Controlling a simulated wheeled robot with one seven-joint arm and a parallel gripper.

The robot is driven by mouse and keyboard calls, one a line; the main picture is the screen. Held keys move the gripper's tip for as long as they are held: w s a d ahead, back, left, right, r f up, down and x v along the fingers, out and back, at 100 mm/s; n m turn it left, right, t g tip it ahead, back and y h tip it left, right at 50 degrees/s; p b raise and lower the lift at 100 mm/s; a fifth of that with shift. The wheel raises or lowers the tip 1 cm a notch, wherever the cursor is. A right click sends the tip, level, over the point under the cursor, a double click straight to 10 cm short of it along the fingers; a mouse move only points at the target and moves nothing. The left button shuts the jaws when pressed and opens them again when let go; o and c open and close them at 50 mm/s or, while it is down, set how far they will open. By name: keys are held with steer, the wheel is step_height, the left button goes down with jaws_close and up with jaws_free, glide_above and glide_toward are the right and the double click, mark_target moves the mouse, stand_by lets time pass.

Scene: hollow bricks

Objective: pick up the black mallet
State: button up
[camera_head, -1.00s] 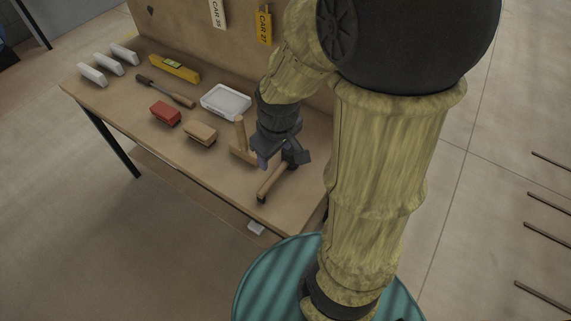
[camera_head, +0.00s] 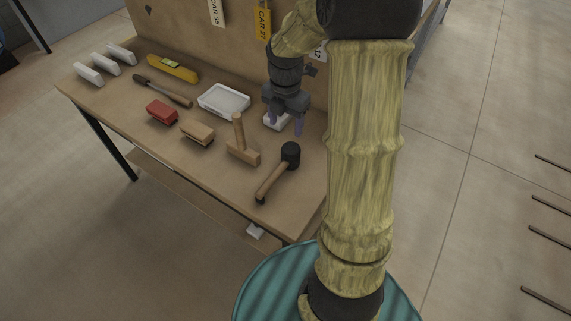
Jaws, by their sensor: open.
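The black mallet (camera_head: 290,156) lies on the workbench near its right front corner, black head toward the back and wooden handle toward the front edge. My gripper (camera_head: 285,127) is open and empty. It points down beyond the mallet's head, toward the back of the bench, apart from the mallet. The mallet is fully in sight.
A wooden mallet (camera_head: 240,147) stands handle-up just left of the black one. A tan brush (camera_head: 197,134), red block (camera_head: 162,112), white tray (camera_head: 224,99), file (camera_head: 163,91) and yellow level (camera_head: 173,69) lie further left. An upright board (camera_head: 190,32) closes the back.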

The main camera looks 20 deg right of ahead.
mark_target(286, 154)
steer(key=shift+f, duration=0.1)
step_height(286, 154, down, 12)
stand_by(0.7)
steer(key=f, duration=0.5)
steer(key=shift+s+a+f, duration=0.1)
steer(key=shift+s, duration=0.15)
stand_by(0.3)
jaws_close()
